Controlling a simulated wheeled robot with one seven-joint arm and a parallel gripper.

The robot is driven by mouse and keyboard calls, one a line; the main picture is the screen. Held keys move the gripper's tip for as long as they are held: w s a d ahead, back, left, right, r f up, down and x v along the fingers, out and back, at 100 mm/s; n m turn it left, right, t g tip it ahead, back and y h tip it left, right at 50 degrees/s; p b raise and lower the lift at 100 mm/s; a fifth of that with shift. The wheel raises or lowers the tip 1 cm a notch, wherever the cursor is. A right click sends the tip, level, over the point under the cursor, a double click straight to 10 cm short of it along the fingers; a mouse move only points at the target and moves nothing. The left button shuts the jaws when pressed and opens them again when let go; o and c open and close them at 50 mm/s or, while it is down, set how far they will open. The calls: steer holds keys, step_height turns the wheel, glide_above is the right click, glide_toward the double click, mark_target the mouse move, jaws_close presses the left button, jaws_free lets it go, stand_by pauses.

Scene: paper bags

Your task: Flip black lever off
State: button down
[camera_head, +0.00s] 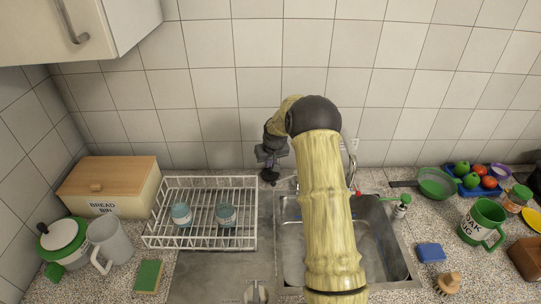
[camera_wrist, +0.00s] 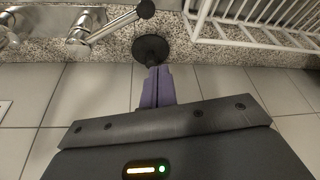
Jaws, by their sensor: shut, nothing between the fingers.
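The black lever is a metal tap lever with a black knob (camera_wrist: 146,9) at its end, near the top of the wrist view. Its metal rod runs down left to a round metal tap base (camera_wrist: 78,42). My gripper (camera_wrist: 152,72) has its purple fingers shut together and empty. The fingertips point at a round black disc (camera_wrist: 150,48) just beside the lever's knob; I cannot tell what the disc is or whether they touch it. In the head view my gripper (camera_head: 269,168) is at the wall behind the sink, and my arm hides much of the tap.
The metal sink (camera_head: 376,245) lies under my arm. A white dish rack (camera_head: 206,245) with two cups stands close to its left, and its wires also show in the wrist view (camera_wrist: 240,36). The tiled wall (camera_head: 225,125) is close behind my gripper.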

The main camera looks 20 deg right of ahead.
mark_target(286, 179)
steer(key=p+x, duration=0.1)
steer(key=x, duration=0.2)
steer(key=shift+w+f, duration=0.15)
steer(key=shift+f, duration=0.25)
steer(key=s+p, duration=0.2)
steer(key=shift+s+f, duration=0.1)
steer(key=shift+s, duration=0.25)
steer(key=shift+s+f, duration=0.25)
steer(key=shift+s, duration=0.35)
steer(key=shift+a, duration=0.2)
steer(key=shift+s+d, duration=0.15)
steer(key=shift+d, duration=0.1)
